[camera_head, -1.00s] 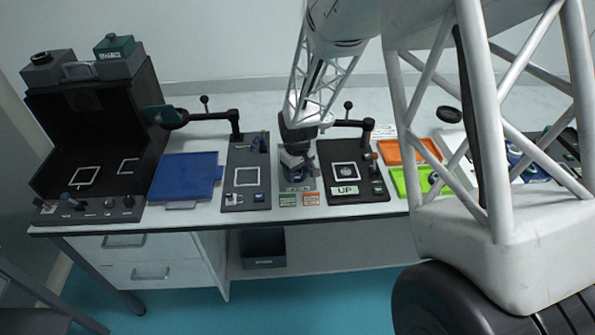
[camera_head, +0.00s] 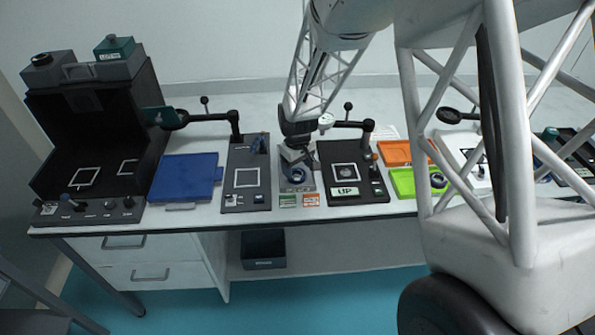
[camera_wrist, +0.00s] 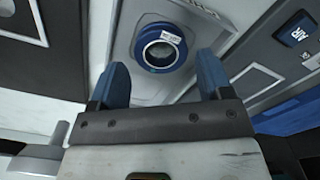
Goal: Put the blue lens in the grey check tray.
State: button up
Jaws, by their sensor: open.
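The blue lens (camera_head: 296,175) is a blue ring with a pale label on its rim. It lies in the grey check tray (camera_head: 310,187), between the two dark stations. In the wrist view the blue lens (camera_wrist: 160,47) sits flat inside the grey tray (camera_wrist: 146,96), ahead of the fingertips. My gripper (camera_head: 296,158) is above the tray. In the wrist view my gripper (camera_wrist: 160,78) is open, its blue fingers wide apart with nothing between them. The lens is clear of both fingers in that view.
A dark station marked UP (camera_head: 345,191) stands right of the tray, another dark station (camera_head: 247,183) left. An orange tray (camera_head: 396,153) and a green tray (camera_head: 403,184) holding a ring are farther right. Magnifier arms stand behind.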

aim_at(298, 175)
notch_tip(298, 175, up, 9)
dwell(0.5)
jog(key=shift+r, duration=0.1)
dwell(0.6)
jog(key=s+d+r+m+t, duration=0.1)
jog(key=s+d+r+m, duration=0.1)
jog(key=s+d+r, duration=0.4)
jog(key=s+d+r+m, duration=0.1)
jog(key=s+d+r, duration=0.1)
jog(key=s+r, duration=0.7)
jog(key=s+d+r+m, duration=0.1)
jog(key=s+d+m, duration=0.1)
jog(key=s, duration=0.8)
jog(key=s+d+r+m+t, duration=0.1)
jog(key=s+d+r+m, duration=0.1)
jog(key=s, duration=0.8)
jog(key=shift+d+t, duration=0.2)
jog(key=shift+t, duration=0.1)
